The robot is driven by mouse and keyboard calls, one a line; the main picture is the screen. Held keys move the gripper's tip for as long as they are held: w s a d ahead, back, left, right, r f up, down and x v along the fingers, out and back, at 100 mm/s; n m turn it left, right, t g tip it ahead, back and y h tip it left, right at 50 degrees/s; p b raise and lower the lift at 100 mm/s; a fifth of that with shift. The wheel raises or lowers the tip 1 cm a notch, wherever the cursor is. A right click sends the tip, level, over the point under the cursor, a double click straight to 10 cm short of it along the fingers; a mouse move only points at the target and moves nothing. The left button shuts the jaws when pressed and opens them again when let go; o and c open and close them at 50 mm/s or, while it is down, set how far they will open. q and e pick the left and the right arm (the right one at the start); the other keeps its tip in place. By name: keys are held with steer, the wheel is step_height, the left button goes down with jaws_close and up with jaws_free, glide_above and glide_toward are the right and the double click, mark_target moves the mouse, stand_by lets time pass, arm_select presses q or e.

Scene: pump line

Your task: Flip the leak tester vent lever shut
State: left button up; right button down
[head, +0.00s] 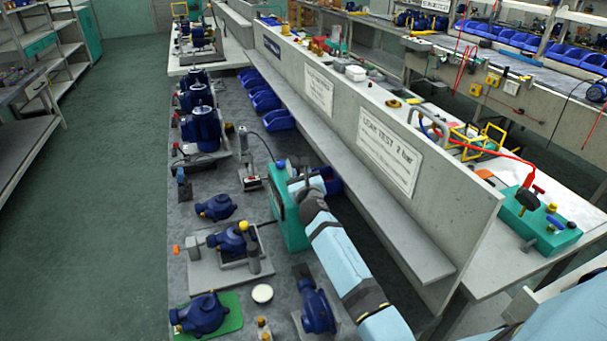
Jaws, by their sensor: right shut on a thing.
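The leak tester (290,220) is a teal box standing on the grey bench, against the low wall with the leak test sign. My right arm reaches in from the lower right. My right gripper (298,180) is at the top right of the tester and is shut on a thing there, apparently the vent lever. The fingers and the wrist hide the lever, so its angle cannot be told. My left gripper is not in view.
A clamped blue pump (232,240) stands left of the tester, with another on a green mat (232,305) nearer. A blue pump (318,308) lies below my arm. The sign (390,153) hangs on the partition. A second teal box (540,228) stands at right.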

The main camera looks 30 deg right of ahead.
mark_target(287, 200)
steer(key=n, duration=0.1)
steer(key=a+n+p, duration=0.1)
steer(key=n, duration=0.1)
steer(key=shift+w+a+r+n+t, duration=0.2)
steer(key=shift+n+t, duration=0.1)
steer(key=a+n+p, duration=0.2)
steer(key=n, duration=0.1)
steer(key=shift+w+f+t, duration=0.1)
steer(key=shift+w+t, duration=0.1)
steer(key=shift+t, duration=0.1)
steer(key=shift+w+a+f+n+y+p, duration=0.15)
steer(key=shift+a+n+p, duration=0.15)
steer(key=shift+n, duration=0.3)
steer(key=shift+a+f+n+y+p, duration=0.2)
steer(key=shift+n+p, duration=0.1)
steer(key=shift+n, duration=0.3)
steer(key=c, duration=0.9)
jaws_free()
steer(key=shift+a, duration=0.15)
steer(key=shift+s+a, duration=0.1)
steer(key=shift+s, duration=0.2)
steer(key=v, duration=1.3)
steer(key=shift+s+f, duration=0.1)
steer(key=shift+f, duration=0.1)
